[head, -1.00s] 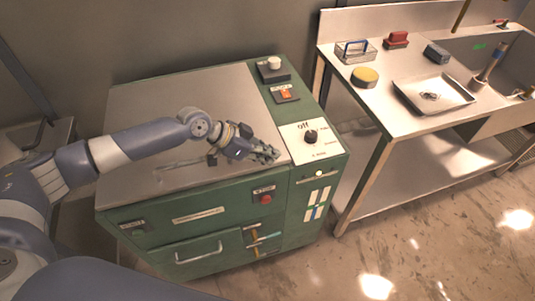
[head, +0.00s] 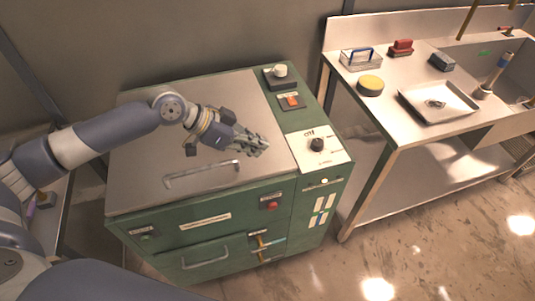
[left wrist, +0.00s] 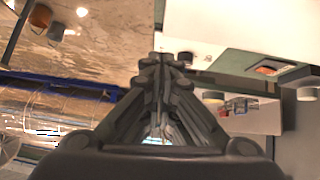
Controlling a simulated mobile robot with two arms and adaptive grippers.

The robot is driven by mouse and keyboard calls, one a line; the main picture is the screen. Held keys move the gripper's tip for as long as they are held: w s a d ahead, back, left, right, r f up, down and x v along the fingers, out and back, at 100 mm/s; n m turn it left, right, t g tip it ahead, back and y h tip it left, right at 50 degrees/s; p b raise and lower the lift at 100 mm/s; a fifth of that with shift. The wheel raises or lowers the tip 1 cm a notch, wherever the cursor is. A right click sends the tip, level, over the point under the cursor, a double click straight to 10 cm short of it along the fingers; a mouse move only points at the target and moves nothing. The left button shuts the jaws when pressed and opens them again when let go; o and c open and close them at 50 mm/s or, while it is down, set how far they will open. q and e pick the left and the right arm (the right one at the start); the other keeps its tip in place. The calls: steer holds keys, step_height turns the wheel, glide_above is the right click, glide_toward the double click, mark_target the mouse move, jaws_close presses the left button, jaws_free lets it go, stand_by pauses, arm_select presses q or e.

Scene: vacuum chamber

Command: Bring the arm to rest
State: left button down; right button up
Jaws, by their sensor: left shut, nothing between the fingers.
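My left gripper (head: 262,146) is shut and empty. It hangs above the right part of the steel lid of the green vacuum chamber cabinet (head: 206,222), left of the white dial panel. In the left wrist view its fingers (left wrist: 160,62) are together with nothing held between them. The black dial (head: 317,145) on the panel stands a little right of the fingertips, apart from them. The lid's bar handle (head: 202,176) lies below the forearm. My right gripper is not in view.
An orange switch (head: 292,101) and a black-based knob (head: 280,72) sit on the cabinet's back right. A steel bench at right holds a tray (head: 438,101), a yellow round sponge (head: 370,85), a wire basket (head: 361,59) and a red brush (head: 401,47). Floor between is clear.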

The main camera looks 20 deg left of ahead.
arm_select(q)
steer(key=s+d+f+y, duration=0.1)
steer(key=s+d+f, duration=0.8)
steer(key=s, duration=0.4)
steer(key=s+a+f+n+y, duration=0.3)
steer(key=s+a+n+y, duration=0.15)
steer(key=s+a, duration=0.2)
steer(key=s+a+f+n+y, duration=0.3)
steer(key=s+a+n, duration=0.25)
steer(key=a, duration=0.25)
step_height(320, 180, down, 26)
steer(key=s+m+g, duration=0.1)
steer(key=s+g, duration=0.1)
steer(key=s+a+f+g, duration=0.1)
steer(key=s+a+f, duration=0.1)
steer(key=s+f, duration=1.4)
steer(key=shift+s+a+f, duration=0.2)
steer(key=shift+s, duration=0.25)
